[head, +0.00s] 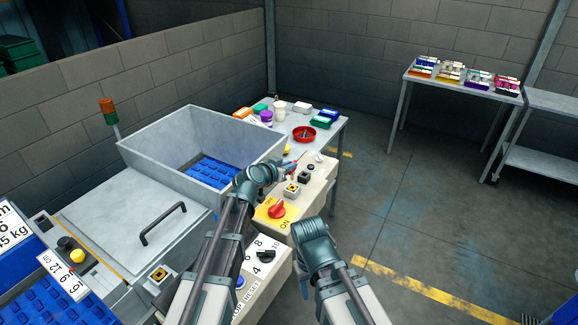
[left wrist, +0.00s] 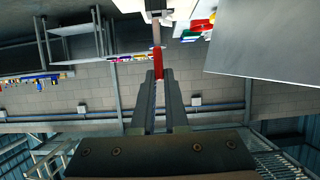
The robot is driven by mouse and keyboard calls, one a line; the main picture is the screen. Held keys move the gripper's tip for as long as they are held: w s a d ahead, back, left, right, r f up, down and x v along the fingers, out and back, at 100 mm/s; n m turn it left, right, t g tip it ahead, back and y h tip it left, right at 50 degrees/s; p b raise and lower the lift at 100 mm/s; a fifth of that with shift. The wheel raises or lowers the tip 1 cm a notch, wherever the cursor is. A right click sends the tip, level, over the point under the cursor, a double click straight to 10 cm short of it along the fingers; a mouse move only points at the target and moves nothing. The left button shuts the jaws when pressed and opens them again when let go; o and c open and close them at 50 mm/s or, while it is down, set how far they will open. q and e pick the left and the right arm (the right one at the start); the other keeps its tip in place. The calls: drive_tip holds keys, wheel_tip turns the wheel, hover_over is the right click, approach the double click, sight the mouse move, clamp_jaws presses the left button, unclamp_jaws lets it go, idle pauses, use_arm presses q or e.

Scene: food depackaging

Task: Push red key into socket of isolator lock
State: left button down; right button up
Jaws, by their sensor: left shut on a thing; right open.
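My left gripper (head: 286,168) is over the far part of the beige control panel (head: 318,190). It is shut on the red key (left wrist: 157,62), whose head sits between the fingertips in the left wrist view (left wrist: 158,78). The key's narrow shank points to a pale block with a dark middle (left wrist: 156,14) at the top edge. I cannot tell whether the tip touches it or is inside. The panel bears a red rotary switch on a yellow plate (head: 276,210) and small dark-centred fittings (head: 292,190); which is the lock is unclear. My right gripper (head: 316,236) is open, near the panel's right side.
A table behind (head: 335,131) holds a red bowl (head: 304,133) and several small items. A side table (head: 408,76) with coloured boxes stands at the back right. The floor between is clear.

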sight(292, 179)
use_arm(q)
drive_tip(key=shift+f+b, duration=0.85)
drive_tip(key=shift+f, duration=0.35)
use_arm(e)
drive_tip(key=shift+f, duration=1.2)
use_arm(q)
drive_tip(key=shift+f+b, duration=2.05)
use_arm(e)
drive_tip(key=shift+f, duration=2.05)
use_arm(q)
drive_tip(key=c, duration=0.9)
unclamp_jaws()
drive_tip(key=shift+o, duration=0.2)
drive_tip(key=p+v, duration=0.5)
drive_tip(key=v, duration=0.9)
use_arm(e)
drive_tip(key=shift+r, duration=2.7)
use_arm(q)
drive_tip(key=shift+f, duration=0.1)
